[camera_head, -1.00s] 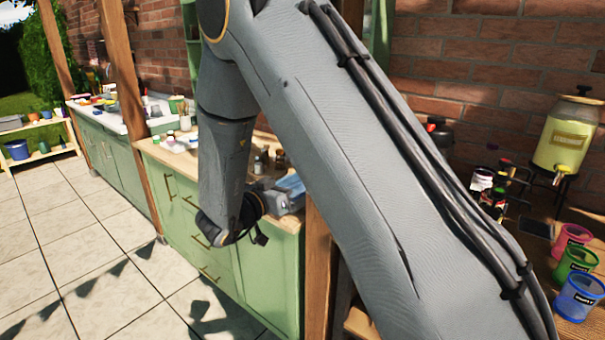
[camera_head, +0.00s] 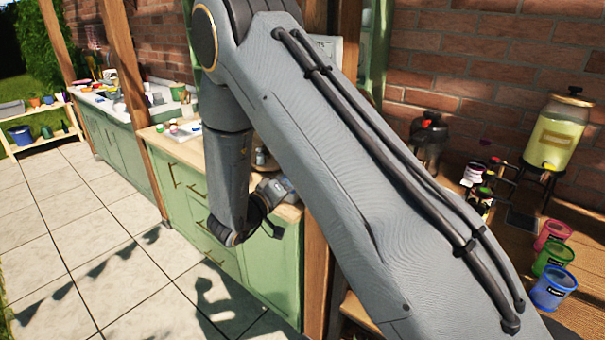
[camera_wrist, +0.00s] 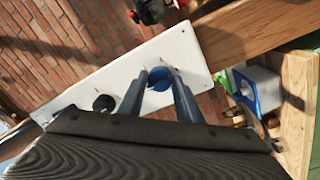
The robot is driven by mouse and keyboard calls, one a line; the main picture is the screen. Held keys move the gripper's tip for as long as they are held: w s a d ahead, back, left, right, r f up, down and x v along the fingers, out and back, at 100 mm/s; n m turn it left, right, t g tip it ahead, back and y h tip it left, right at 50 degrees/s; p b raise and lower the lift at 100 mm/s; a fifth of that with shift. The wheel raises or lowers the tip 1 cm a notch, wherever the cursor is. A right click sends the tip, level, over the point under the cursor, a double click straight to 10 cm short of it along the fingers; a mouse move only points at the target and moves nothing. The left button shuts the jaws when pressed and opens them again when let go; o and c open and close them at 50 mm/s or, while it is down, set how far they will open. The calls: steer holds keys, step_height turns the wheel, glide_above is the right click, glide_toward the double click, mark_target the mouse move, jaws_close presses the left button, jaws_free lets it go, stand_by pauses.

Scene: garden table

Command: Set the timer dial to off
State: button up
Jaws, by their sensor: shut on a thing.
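A white panel (camera_wrist: 205,55) on the brick wall crosses the wrist view at a slant. A round blue dial (camera_wrist: 158,75) on it sits between the two fingers of my gripper (camera_wrist: 159,83), which is shut on it. A round black knob (camera_wrist: 104,103) is on the same panel, left of the fingers. I cannot read any markings, so the dial's setting is unclear. In the head view, part of a white panel (camera_head: 328,45) shows behind my arm; my gripper's fingers are hidden there.
A wooden post (camera_head: 316,200) stands beside the green cabinet (camera_head: 275,255). At right are a drink dispenser (camera_head: 558,135) and several coloured cups, including a blue cup (camera_head: 553,290). A dark object with red parts (camera_wrist: 150,10) is near the panel's upper edge.

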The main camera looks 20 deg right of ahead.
stand_by(0.4)
steer(key=o, duration=1)
steer(key=shift+o, duration=0.2)
steer(key=b+v, duration=0.2)
steer(key=v, duration=0.6)
steer(key=shift+b, duration=0.4)
steer(key=shift+d, duration=0.1)
